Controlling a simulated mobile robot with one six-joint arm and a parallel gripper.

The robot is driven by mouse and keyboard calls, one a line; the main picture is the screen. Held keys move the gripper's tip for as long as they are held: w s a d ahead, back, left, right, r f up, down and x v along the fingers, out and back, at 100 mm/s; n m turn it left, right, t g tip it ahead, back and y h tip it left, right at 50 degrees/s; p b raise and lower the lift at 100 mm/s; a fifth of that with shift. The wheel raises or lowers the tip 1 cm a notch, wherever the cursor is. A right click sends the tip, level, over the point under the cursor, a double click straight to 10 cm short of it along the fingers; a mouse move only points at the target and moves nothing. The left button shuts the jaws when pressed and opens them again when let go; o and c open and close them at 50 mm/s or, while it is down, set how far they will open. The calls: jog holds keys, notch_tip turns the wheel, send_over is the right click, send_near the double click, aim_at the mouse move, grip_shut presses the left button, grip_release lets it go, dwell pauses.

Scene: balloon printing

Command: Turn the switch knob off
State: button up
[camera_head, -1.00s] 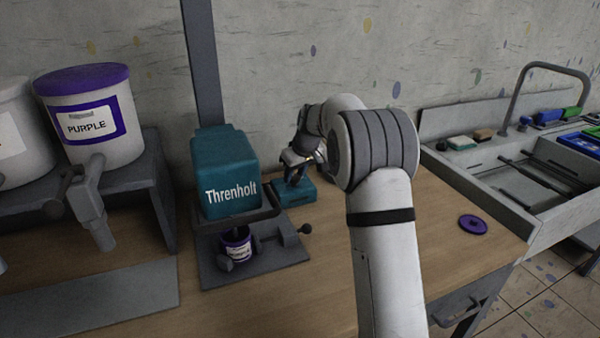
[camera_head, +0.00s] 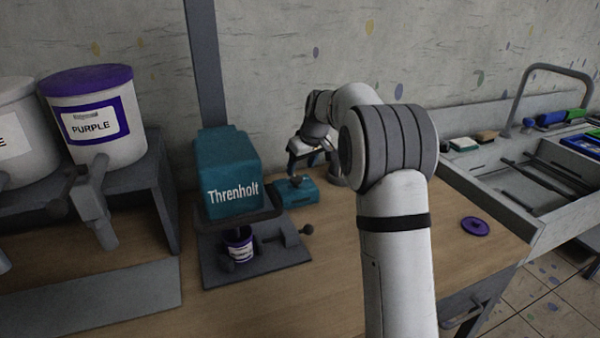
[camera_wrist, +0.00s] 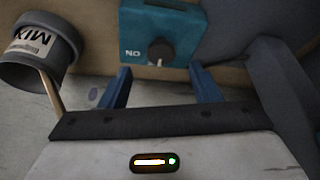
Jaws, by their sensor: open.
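The switch is a teal box (camera_head: 297,192) on the wooden bench, right of the Threnholt machine. Its dark round knob (camera_head: 296,181) is on top. In the wrist view the teal box (camera_wrist: 185,20) is at the top middle, with the knob (camera_wrist: 160,52) on it and white lettering, apparently an upside-down "ON", beside the knob. My gripper (camera_head: 301,164) is above the box, apart from the knob. In the wrist view its two blue fingers (camera_wrist: 161,72) are open, one each side below the knob, with nothing between them.
The Threnholt machine (camera_head: 228,180) stands left of the switch, with a small purple-labelled cup (camera_head: 239,246) under it. A MIX cup (camera_wrist: 38,50) shows in the wrist view.

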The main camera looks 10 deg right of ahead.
jog(key=v, duration=0.3)
jog(key=s+r+m+h+p, duration=0.1)
jog(key=s+r+m, duration=0.1)
jog(key=s, duration=0.9)
jog(key=s+r+m+p, duration=0.1)
jog(key=s+r+p, duration=0.15)
jog(key=s, duration=0.85)
jog(key=s+f+m, duration=0.1)
jog(key=s+f, duration=0.1)
jog(key=s, duration=0.7)
jog(key=s+f+m+g+h, duration=0.1)
jog(key=s+f, duration=0.2)
jog(key=s, duration=0.7)
jog(key=shift+d, duration=0.3)
